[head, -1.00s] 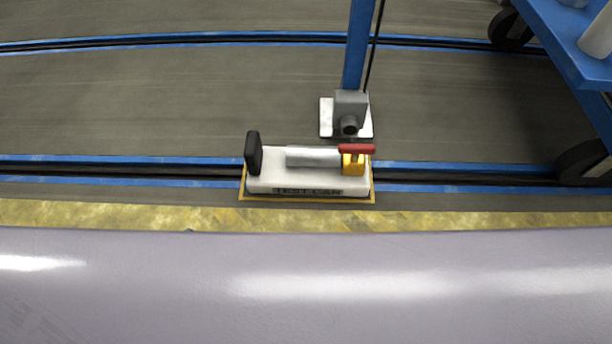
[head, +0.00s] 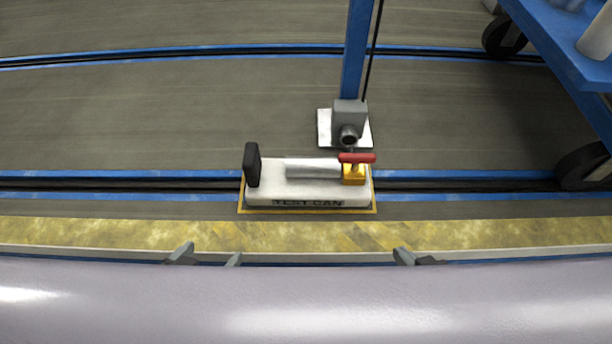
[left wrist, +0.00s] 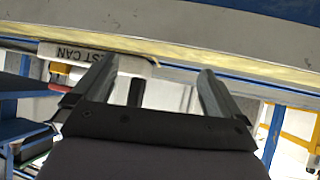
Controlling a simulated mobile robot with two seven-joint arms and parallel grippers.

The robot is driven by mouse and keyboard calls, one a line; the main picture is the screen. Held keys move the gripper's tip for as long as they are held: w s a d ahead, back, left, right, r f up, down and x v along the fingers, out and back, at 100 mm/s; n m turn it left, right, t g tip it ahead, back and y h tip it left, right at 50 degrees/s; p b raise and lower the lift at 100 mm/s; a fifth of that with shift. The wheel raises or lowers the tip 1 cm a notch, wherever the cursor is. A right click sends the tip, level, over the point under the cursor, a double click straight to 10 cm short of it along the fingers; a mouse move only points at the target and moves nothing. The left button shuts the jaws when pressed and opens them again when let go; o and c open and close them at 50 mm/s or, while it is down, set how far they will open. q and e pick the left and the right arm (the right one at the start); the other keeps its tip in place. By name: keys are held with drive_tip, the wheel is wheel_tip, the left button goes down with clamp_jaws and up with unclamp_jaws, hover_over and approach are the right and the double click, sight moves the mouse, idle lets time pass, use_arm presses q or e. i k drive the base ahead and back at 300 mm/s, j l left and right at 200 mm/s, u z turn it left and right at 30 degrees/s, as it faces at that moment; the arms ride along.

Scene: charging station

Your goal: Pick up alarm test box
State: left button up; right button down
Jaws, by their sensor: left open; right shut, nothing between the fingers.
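The box (head: 306,195) is white, lettered "TEST CAN", and lies flat inside a yellow outline. It has a black upright handle (head: 252,165) on the left, a grey cylinder (head: 312,168) and a yellow block (head: 354,176) with a red lever (head: 356,158). In the left wrist view the box (left wrist: 72,53) shows upside down, partly behind a finger. My left gripper (head: 207,257) is open and empty, nearer than the box and left of it. My right gripper (head: 412,257) is shut and empty, nearer and to the right. Neither touches the box.
A blue post (head: 356,60) on a white base plate (head: 325,128) stands right behind the box. A blue cart (head: 575,55) with black wheels is at the right. A large pale rounded surface (head: 300,300) fills the near side. The floor left of the box is clear.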

sight(307, 181)
drive_tip(key=k+l+z, duration=0.15)
drive_tip(key=l, duration=0.2)
drive_tip(key=k+l+z, duration=0.15)
drive_tip(key=l, duration=0.2)
drive_tip(key=k+l+z, duration=0.15)
drive_tip(key=l, duration=0.25)
drive_tip(key=i+l, duration=0.1)
drive_tip(key=i, duration=0.4)
